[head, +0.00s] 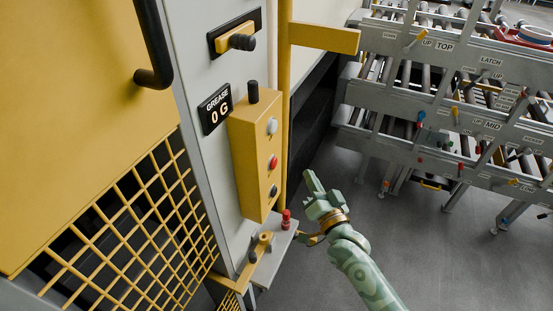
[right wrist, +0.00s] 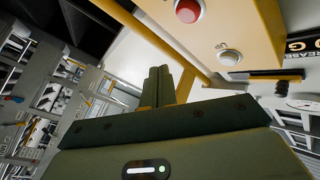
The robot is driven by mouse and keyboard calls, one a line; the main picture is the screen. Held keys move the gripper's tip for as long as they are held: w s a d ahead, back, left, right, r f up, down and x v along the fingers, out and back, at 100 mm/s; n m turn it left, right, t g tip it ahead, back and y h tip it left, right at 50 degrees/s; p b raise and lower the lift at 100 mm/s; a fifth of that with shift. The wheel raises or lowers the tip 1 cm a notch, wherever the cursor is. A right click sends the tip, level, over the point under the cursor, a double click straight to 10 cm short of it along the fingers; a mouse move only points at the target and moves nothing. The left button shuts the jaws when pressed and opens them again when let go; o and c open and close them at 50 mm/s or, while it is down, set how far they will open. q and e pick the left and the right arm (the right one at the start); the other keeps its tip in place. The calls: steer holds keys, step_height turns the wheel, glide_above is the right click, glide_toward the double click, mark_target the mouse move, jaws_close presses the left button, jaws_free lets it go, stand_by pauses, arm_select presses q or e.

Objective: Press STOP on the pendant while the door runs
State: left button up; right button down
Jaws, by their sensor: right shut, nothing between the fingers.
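The pendant (head: 252,150) is a yellow box on the grey column, with a pale button (head: 272,126) on top, a red button (head: 272,162) in the middle and a dark button (head: 273,191) below. In the right wrist view the shut fingers (right wrist: 158,82) point past the pendant face, where the red button (right wrist: 188,10) and pale button (right wrist: 228,57) show. My left gripper is out of view.
A large yellow panel (head: 80,120) with a black handle and yellow mesh (head: 135,225) fill the left. A small shelf (head: 270,245) with a red knob sits below the pendant. A yellow post (head: 284,100) stands beside it. Roller racks (head: 440,90) stand at right; floor between is clear.

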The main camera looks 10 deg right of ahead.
steer(key=shift+w+a, duration=0.1)
steer(key=shift+a, duration=0.05)
steer(key=shift+w+a+b, duration=0.8)
steer(key=shift+w+a, duration=1.3)
steer(key=shift+a, duration=0.95)
steer(key=s+d+p, duration=0.4)
steer(key=s+d, duration=0.1)
steer(key=d, duration=0.2)
steer(key=shift+d, duration=0.3)
steer(key=shift+s+f, duration=0.1)
steer(key=shift+s, duration=0.05)
